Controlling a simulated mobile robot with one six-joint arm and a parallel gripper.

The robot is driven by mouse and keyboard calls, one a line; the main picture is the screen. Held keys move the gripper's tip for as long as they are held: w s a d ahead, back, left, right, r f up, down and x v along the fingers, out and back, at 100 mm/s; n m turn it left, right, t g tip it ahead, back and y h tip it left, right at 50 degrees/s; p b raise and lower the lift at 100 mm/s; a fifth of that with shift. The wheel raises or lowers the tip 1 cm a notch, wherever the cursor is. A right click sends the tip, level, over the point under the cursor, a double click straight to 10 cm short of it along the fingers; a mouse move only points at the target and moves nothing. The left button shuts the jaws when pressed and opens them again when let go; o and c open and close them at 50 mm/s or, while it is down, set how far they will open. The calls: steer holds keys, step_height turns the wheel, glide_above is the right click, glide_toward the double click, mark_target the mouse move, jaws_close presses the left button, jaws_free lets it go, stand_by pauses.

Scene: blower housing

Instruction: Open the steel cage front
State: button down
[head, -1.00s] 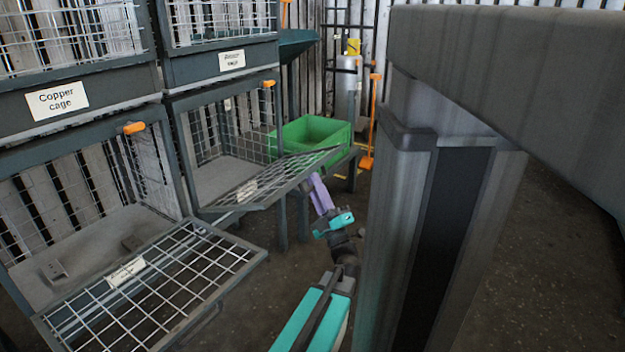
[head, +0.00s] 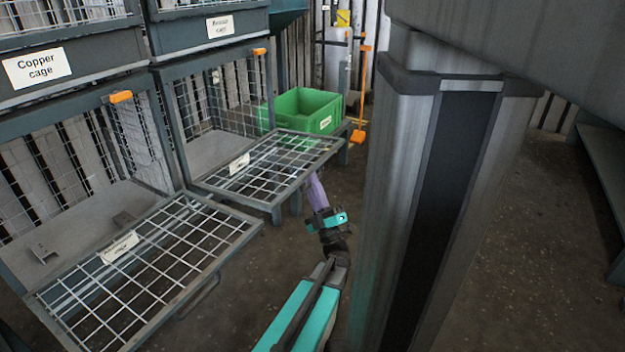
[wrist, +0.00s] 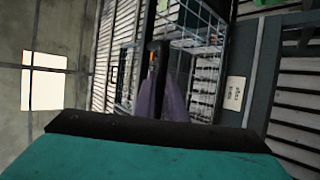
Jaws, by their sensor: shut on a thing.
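The right lower cage's mesh front (head: 262,160) is swung down on its lower edge and lies about level, so the cage opening shows. Its label (head: 239,163) is too small to read in the head view. My gripper (head: 314,180) has purple fingers that reach up to the outer edge of this front. In the wrist view my gripper (wrist: 161,85) is shut on a dark bar, which looks like the front's handle. The fingertips and the exact grip are partly hidden.
The left lower cage's front (head: 150,265) also hangs open, about level. Upper cages (head: 80,62) stand above, one labelled Copper cage. Orange catches (head: 121,96) sit on the frames. A green bin (head: 309,108) stands beyond the right cage. A grey column (head: 420,190) fills the right side.

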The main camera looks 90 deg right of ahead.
steer(key=c, duration=1.8)
jaws_free()
steer(key=shift+s, duration=0.1)
steer(key=shift+a, duration=0.1)
